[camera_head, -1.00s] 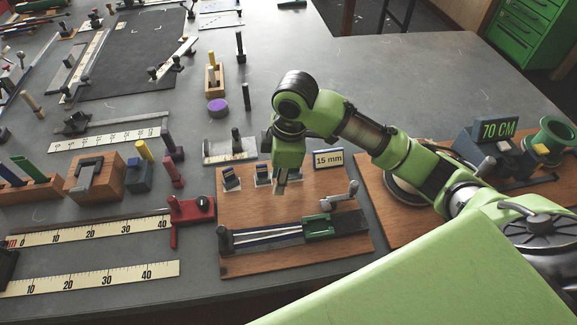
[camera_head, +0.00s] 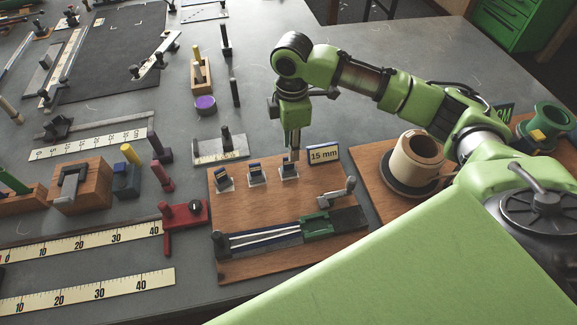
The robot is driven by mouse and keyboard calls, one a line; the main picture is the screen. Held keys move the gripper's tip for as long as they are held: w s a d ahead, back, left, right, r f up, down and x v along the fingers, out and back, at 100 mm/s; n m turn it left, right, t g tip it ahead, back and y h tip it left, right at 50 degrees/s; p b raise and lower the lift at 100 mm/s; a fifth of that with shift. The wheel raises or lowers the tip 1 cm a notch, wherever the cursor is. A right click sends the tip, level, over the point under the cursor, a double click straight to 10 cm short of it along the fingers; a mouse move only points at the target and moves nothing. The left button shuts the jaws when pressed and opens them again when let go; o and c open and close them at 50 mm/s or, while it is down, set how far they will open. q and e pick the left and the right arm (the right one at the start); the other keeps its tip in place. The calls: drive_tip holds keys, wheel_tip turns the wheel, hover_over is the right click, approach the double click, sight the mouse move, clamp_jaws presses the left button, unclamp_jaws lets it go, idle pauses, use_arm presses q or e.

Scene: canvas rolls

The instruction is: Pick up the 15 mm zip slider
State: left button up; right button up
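Three small dark zip sliders stand on pale bases in a row on the wooden board (camera_head: 255,207): a left one (camera_head: 222,176), a middle one (camera_head: 254,171) and a right one (camera_head: 288,169). The right one is nearest the "15 mm" sign (camera_head: 323,154); I cannot read sizes on the sliders themselves. My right gripper (camera_head: 294,153) points down directly at the right slider, its fingertips at or just above the top and partly covering it. The fingers look close together, but I cannot tell whether they grip it. My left gripper is out of view.
A tan roll (camera_head: 417,158) stands to the right beneath my arm. A red clamp (camera_head: 184,214) and rulers lie left. Grey table behind the gripper is mostly clear.

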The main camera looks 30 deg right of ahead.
sight(289, 165)
drive_tip(key=f, duration=0.1)
drive_tip(key=f+p, duration=0.1)
drive_tip(key=f, duration=0.1)
drive_tip(key=f+p, duration=0.1)
drive_tip(key=f, duration=0.1)
drive_tip(key=shift+w+a+f, duration=0.1)
drive_tip(key=shift+a+f, duration=0.1)
drive_tip(key=shift+a, duration=0.15)
drive_tip(key=shift+f, duration=0.2)
clamp_jaws()
